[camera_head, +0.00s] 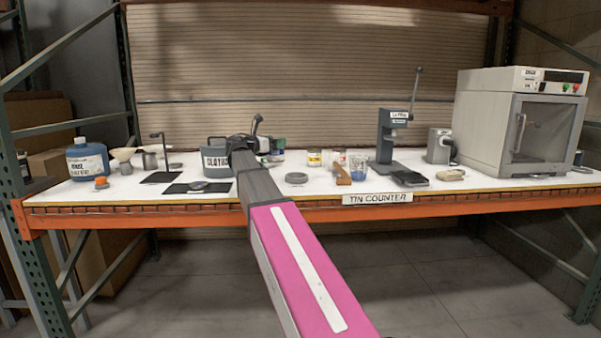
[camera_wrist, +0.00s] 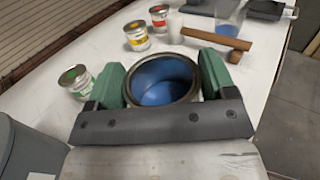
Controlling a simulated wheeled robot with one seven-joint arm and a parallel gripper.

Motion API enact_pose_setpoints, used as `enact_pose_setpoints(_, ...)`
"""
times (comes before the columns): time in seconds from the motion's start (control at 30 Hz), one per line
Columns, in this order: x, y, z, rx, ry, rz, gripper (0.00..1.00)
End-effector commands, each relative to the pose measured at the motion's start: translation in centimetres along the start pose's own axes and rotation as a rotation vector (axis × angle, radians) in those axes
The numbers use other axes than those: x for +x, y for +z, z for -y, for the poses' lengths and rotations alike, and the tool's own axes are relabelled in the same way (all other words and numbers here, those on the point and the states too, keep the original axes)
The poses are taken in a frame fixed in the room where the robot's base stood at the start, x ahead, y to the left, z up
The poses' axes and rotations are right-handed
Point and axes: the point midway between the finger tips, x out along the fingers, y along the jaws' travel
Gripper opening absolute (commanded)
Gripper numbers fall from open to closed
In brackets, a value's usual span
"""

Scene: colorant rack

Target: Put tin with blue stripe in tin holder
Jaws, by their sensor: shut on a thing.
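My gripper (camera_wrist: 158,92) has its green fingers closed on either side of a round open tin (camera_wrist: 168,70) with a dark rim and a blue inside. The tin's outer wall is mostly hidden by the fingers, so I cannot see a stripe on it. I cannot tell whether its base touches the counter. In the head view my gripper (camera_head: 264,148) is above the back of the counter, right of the CLOTHS bucket, and my arm hides the held tin. I cannot make out the tin holder for certain in either view.
In the wrist view a green-labelled tin (camera_wrist: 76,82) stands left of the held tin, with a yellow one (camera_wrist: 137,36) and a red one (camera_wrist: 159,18) beyond. A wooden block (camera_wrist: 218,38) lies to the right. The CLOTHS bucket (camera_head: 214,160) and press (camera_head: 388,140) stand on the counter (camera_head: 250,199).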

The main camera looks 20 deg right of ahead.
Motion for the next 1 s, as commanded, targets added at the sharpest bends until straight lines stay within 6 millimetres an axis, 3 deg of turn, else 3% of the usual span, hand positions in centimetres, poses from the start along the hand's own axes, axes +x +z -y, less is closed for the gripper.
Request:
enact_pose_setpoints(0.3,6.1,-3.6,0.8,-0.002,-0.003,0.000,0.45)
enact_pose_setpoints(0.5,9.1,-5.4,1.2,-0.001,-0.001,0.000,0.45)
enact_pose_setpoints(0.77,10.3,-6.4,1.4,-0.001,0.000,0.000,0.45)
enact_pose_setpoints(1.0,10.2,-9.2,1.4,-0.003,0.000,0.000,0.45)
